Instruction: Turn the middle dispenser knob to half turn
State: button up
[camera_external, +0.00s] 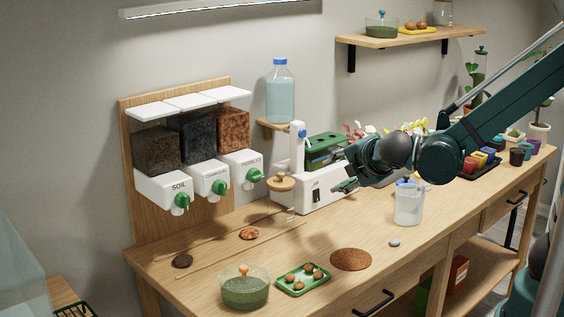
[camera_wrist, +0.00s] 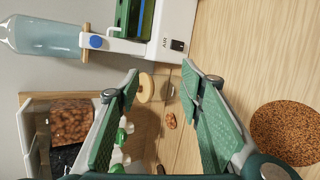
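The dispenser bank hangs on a wooden backboard (camera_external: 127,150) at the left, with soil, charcoal and pebbles bins. Each has a green knob. The middle knob (camera_external: 219,186) sits on the charcoal bin's white front (camera_external: 203,176), between the soil knob (camera_external: 181,201) and the pebbles knob (camera_external: 255,174). In the wrist view green knobs show beyond the left finger, partly hidden, and which is which is hard to tell. My gripper (camera_external: 346,170) is well to the right of the knobs, above the bench. In the wrist view my gripper (camera_wrist: 163,88) is open, with nothing between its fingers.
A white machine (camera_external: 322,186) with a round wooden piece (camera_external: 281,181) stands between my gripper and the dispensers. A water bottle (camera_external: 280,92) is on a small shelf. A jar (camera_external: 244,290), green tray (camera_external: 303,279) and clear jug (camera_external: 408,206) stand on the bench (camera_external: 215,262).

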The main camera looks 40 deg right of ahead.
jog(key=w+a+n+t, duration=0.2)
jog(key=w+a+n, duration=0.15)
jog(key=a, duration=0.35)
jog(key=w+a+n+t, duration=0.1)
jog(key=w+a+n, duration=0.1)
jog(key=a+n, duration=0.35)
jog(key=n+t+y+p, duration=0.2)
jog(key=n+t+y, duration=0.15)
jog(key=n, duration=0.55)
send_near(225, 189)
jog(key=w, duration=0.2)
jog(key=shift+s+a+f, duration=0.1)
jog(key=shift+w+b, duration=0.65)
jog(key=shift+w, duration=3.3)
jog(key=c, duration=0.9)
